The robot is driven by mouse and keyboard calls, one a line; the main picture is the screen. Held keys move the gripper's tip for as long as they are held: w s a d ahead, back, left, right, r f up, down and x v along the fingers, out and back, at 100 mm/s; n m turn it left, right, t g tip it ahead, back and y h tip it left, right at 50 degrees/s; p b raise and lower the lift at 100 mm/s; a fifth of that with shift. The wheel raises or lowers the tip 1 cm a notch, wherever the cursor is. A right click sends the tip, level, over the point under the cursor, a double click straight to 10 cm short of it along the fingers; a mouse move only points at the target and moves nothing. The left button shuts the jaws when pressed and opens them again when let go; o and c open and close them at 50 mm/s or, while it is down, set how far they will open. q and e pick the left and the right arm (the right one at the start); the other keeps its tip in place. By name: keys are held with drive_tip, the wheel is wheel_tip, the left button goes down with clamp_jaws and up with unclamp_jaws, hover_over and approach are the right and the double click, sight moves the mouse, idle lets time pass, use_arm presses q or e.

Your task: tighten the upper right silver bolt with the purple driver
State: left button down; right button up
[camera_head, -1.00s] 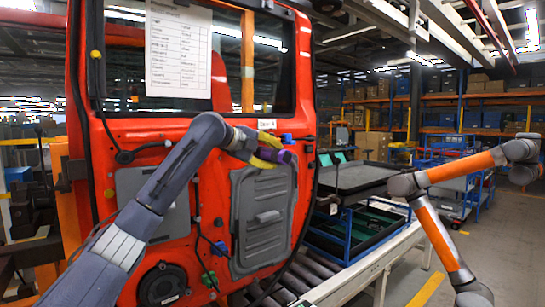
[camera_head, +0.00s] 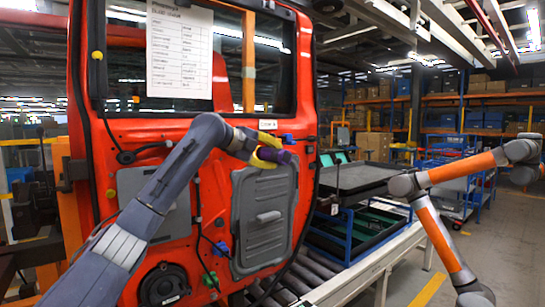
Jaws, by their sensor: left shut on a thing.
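My left gripper (camera_head: 268,152), with yellow fingers, is in front of the upper right part of the red door's inner panel (camera_head: 208,135). It is shut on the purple driver (camera_head: 287,158), whose dark purple body shows at the fingers' right side. The driver is close to the door, just below a blue clip (camera_head: 288,139). I cannot tell whether its tip touches anything. The upper right silver bolt cannot be made out; it is too small or hidden by the gripper. My right gripper is not in view.
A grey hatch cover (camera_head: 262,225) with a handle sits below the gripper. A paper sheet (camera_head: 180,55) hangs on the window. A black cable runs down the door's right edge. A roller conveyor and a black-topped cart (camera_head: 355,177) stand to the right, beside an orange-and-grey arm (camera_head: 435,230).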

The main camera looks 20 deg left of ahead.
sight(279, 154)
use_arm(q)
drive_tip(key=shift+w+a+r, duration=0.1)
drive_tip(key=shift+w+a, duration=0.05)
drive_tip(key=shift+a, duration=0.2)
idle(0.7)
drive_tip(key=shift+d, duration=0.1)
drive_tip(key=shift+s+d, duration=0.7)
drive_tip(key=shift+d, duration=0.25)
drive_tip(key=shift+s+d, duration=0.65)
drive_tip(key=shift+d, duration=0.3)
drive_tip(key=shift+s+d, duration=0.7)
drive_tip(key=shift+d, duration=0.25)
